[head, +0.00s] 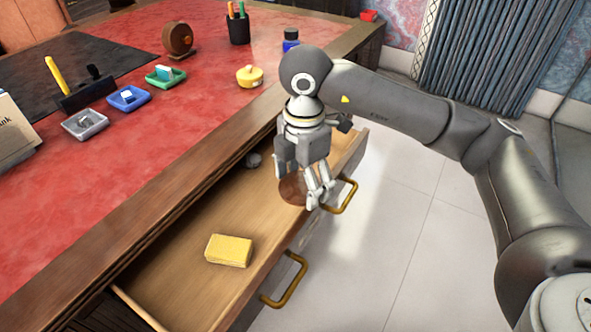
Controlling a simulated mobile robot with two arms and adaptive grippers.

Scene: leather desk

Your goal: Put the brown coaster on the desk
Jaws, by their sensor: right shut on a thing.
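The brown coaster (291,189) is a round, reddish-brown disc at the open drawer, partly hidden behind the fingers of my right gripper (318,195). That gripper points down over the drawer's front part and is shut on the coaster's edge. I cannot tell whether the coaster still touches the drawer floor. The desk (215,110) has a red leather top with a wooden border and lies to the left of and above the drawer. My left gripper is not in view.
The open drawer (180,262) has brass handles and holds a yellow block (229,250) and a small grey object (254,160). On the desk stand a yellow pot (249,76), small trays (128,98), a pen cup (238,28) and an ink bottle (291,38). The desktop's near middle is clear.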

